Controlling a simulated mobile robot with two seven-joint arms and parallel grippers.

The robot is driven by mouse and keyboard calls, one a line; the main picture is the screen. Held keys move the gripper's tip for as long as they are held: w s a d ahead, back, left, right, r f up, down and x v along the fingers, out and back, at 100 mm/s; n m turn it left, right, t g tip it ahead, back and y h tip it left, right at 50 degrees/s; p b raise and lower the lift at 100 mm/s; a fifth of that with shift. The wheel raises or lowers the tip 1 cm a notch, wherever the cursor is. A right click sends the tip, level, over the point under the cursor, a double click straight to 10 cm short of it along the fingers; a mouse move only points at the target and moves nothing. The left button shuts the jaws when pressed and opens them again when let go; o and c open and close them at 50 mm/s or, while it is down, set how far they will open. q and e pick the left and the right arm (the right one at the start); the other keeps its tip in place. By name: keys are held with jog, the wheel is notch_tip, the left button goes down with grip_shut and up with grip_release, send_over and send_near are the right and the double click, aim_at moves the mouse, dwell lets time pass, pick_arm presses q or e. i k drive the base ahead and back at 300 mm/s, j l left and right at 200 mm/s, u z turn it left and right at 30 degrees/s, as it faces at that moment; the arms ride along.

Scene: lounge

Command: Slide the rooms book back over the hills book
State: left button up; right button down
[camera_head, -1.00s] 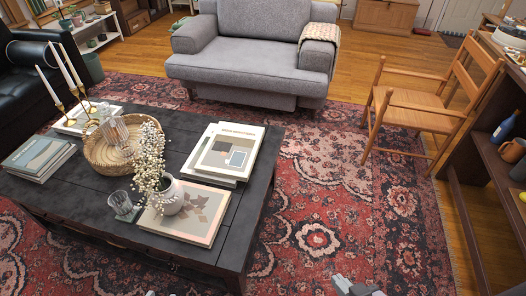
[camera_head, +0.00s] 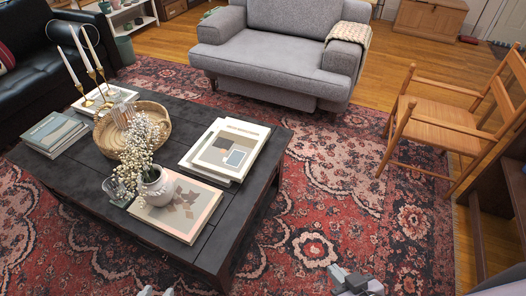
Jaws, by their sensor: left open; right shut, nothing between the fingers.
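Books lie in groups on the dark coffee table (camera_head: 90,205); their titles are too small to read, so I cannot tell which is the rooms book or the hills book. A beige book (camera_head: 185,212) with brown shapes lies at the front under a vase. A grey-blue stack (camera_head: 50,133) lies at the left. My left gripper (camera_head: 155,291) barely shows at the bottom edge, off the table. My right gripper (camera_head: 350,281) is shut and empty over the rug.
A white vase of dried flowers (camera_head: 155,187), a glass (camera_head: 113,190), a wicker basket (camera_head: 150,112) and gold candlesticks (camera_head: 103,86) crowd the table. A grey armchair (camera_head: 285,50) stands behind, a wooden chair (camera_head: 440,120) at right. The rug between is clear.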

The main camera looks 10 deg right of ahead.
aim_at(230, 152)
jog(key=i+l+u, duration=0.2)
jog(key=l, duration=0.15)
jog(key=l+u, duration=0.15)
jog(key=l, duration=0.25)
jog(key=i+l+u, duration=0.4)
jog(key=l, duration=0.3)
jog(key=i+l+u, duration=0.1)
jog(key=i, duration=0.35)
jog(key=l, duration=0.1)
